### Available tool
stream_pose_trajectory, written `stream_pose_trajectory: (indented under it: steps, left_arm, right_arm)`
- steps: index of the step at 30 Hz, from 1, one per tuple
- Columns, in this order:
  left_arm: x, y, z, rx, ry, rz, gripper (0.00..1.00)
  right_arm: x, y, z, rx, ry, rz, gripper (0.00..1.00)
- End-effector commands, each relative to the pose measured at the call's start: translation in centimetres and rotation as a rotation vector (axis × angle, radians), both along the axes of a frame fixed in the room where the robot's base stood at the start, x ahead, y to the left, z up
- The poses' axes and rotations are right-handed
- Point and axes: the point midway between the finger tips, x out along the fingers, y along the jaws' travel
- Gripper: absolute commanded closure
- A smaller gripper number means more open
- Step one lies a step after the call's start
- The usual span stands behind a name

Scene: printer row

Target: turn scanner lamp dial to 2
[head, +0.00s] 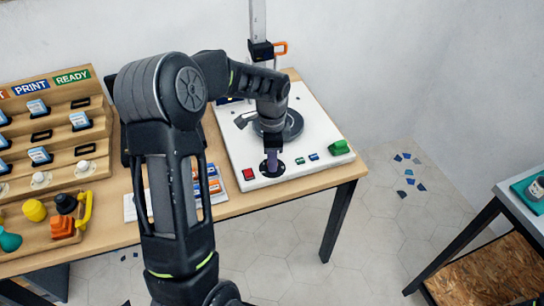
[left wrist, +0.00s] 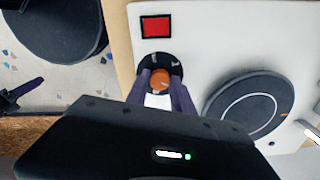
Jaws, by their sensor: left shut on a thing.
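The scanner lamp dial is a small orange knob (left wrist: 160,79) on a round black base (left wrist: 177,65), near the front edge of the white scanner panel (head: 240,152). My left gripper (head: 272,158) comes down onto it from above. In the left wrist view its two dark purple fingers (left wrist: 161,88) are shut on the knob, one on each side. The marks on the base are too small to read, so the dial's setting cannot be told. A dark pointed part at the left edge of the left wrist view seems to be my right gripper (left wrist: 22,92); its jaws are not clear.
A red square button (head: 249,174) sits beside the dial. A round dark plate (head: 292,126) lies behind it, and a green piece (head: 340,147) is at the panel's right corner. A wooden rack (head: 60,150) with cartridges stands left. Floor is open between the tables.

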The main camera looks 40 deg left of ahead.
Motion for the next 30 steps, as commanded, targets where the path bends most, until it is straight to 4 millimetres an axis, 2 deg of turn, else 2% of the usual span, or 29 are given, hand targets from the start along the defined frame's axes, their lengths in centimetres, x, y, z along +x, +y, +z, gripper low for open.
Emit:
stream_pose_trajectory:
  steps: [9,23,24,30]
  left_arm:
    - [0.07,0.02,0.06,0.000,-0.003,-0.121,1.00]
    - [0.08,0.03,0.05,0.000,-0.002,-0.136,1.00]
    - [0.08,0.03,0.05,0.000,-0.002,-0.135,0.68]
    - [0.05,0.02,0.03,0.000,-0.001,-0.135,0.52]
  right_arm:
    - [-0.01,0.00,0.31,0.000,0.000,0.000,0.66]
    - [-0.01,0.00,0.31,0.000,0.000,0.000,0.66]
    - [-0.01,0.00,0.31,0.000,0.000,0.000,0.66]
    - [-0.01,0.00,0.31,0.000,0.000,0.000,0.66]
